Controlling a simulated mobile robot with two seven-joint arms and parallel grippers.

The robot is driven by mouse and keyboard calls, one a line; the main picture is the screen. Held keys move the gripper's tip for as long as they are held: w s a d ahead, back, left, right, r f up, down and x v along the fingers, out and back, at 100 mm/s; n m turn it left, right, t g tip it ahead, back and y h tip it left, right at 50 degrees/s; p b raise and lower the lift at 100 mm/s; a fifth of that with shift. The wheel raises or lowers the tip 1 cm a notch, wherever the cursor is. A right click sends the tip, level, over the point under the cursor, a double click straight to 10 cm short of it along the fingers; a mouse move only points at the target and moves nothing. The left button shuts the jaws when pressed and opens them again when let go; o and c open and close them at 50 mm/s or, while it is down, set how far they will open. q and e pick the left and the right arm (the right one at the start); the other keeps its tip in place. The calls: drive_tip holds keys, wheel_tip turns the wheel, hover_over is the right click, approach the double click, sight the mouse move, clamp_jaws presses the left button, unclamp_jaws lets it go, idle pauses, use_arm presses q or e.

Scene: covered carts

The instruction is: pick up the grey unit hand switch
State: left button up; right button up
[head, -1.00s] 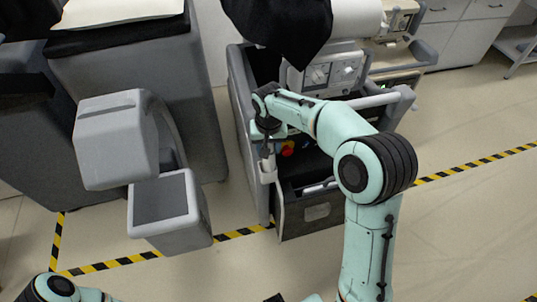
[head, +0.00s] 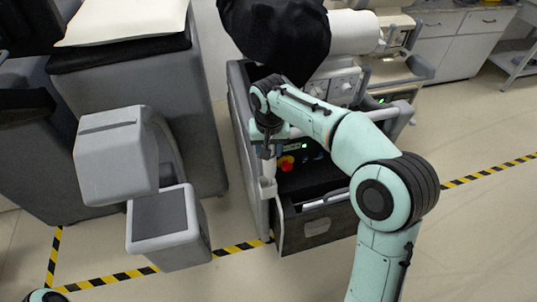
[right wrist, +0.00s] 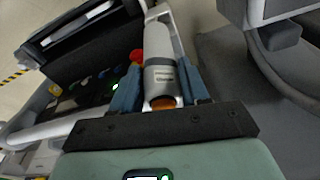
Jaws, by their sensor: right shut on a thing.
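The grey unit hand switch (right wrist: 162,72) is a grey and white handle with an orange end in the right wrist view. It lies between the two blue fingers of my right gripper (right wrist: 162,95), which is shut on it. In the head view my right gripper (head: 268,150) is above the front left corner of the grey cart, with the pale hand switch (head: 267,186) hanging below it. I cannot tell whether the switch still touches its holder. My left gripper is out of view; only a bit of that arm shows at the bottom left.
The grey cart (head: 243,150) has a red and yellow knob (head: 286,163), a front drawer (head: 318,228) and a black cover (head: 275,38). A grey C-shaped unit (head: 115,155) stands to the left. Striped floor tape (head: 105,282) crosses the open floor.

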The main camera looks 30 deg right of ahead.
sight(265, 192)
use_arm(q)
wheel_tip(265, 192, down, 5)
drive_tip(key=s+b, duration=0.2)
drive_tip(key=b, duration=0.2)
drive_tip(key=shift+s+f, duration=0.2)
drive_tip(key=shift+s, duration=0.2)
use_arm(e)
drive_tip(key=s+a, duration=0.4)
drive_tip(key=s, duration=1.4)
drive_tip(key=shift+s+a+f, duration=0.15)
drive_tip(key=shift+f, duration=0.1)
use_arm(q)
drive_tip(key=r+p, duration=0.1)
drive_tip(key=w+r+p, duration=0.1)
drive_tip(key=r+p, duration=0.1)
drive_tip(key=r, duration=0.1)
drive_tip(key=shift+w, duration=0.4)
use_arm(e)
drive_tip(key=w+a+f+n, duration=0.2)
drive_tip(key=w+f, duration=0.6)
drive_tip(key=f, duration=0.2)
drive_tip(key=w+a+f+n, duration=0.1)
drive_tip(key=w+f+n, duration=0.2)
drive_tip(key=w+f, duration=0.6)
drive_tip(key=shift+w+a+f+y, duration=0.15)
drive_tip(key=shift+a+f+y, duration=0.15)
drive_tip(key=shift+a+f, duration=0.1)
